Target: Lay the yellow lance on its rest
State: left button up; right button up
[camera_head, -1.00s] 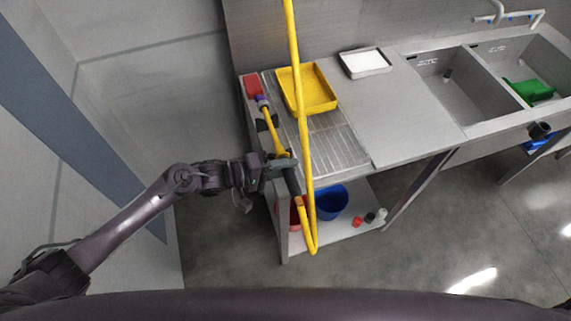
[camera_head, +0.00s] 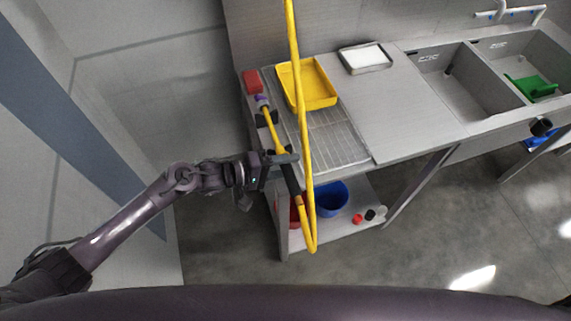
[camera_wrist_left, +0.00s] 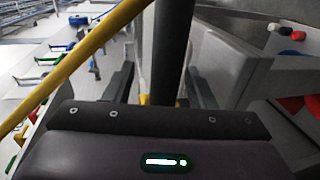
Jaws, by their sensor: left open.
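The yellow lance (camera_head: 274,131) has a purple tip and a dark handle (camera_head: 291,180). It lies along the left end of the steel counter, at black brackets of the rest (camera_head: 265,119). I cannot tell how deeply it sits in them. A yellow hose (camera_head: 307,160) loops from the handle's lower end and rises past the counter. My left gripper (camera_head: 283,159) is at the upper part of the handle. In the left wrist view the dark handle (camera_wrist_left: 172,50) stands between the open fingers (camera_wrist_left: 160,86), with gaps beside it. My right gripper is not in view.
A yellow tray (camera_head: 320,96), a red block (camera_head: 252,82) and a white-filled tray (camera_head: 365,58) are on the counter. Two sink basins are at the right, one with a green item (camera_head: 531,87). A blue bucket (camera_head: 331,199) stands on the shelf below.

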pick_arm(q)
jog(key=p+v, duration=0.4)
jog(key=v, duration=0.3)
jog(key=shift+a, duration=0.4)
jog(key=shift+s+r, duration=0.1)
jog(key=shift+s, duration=0.05)
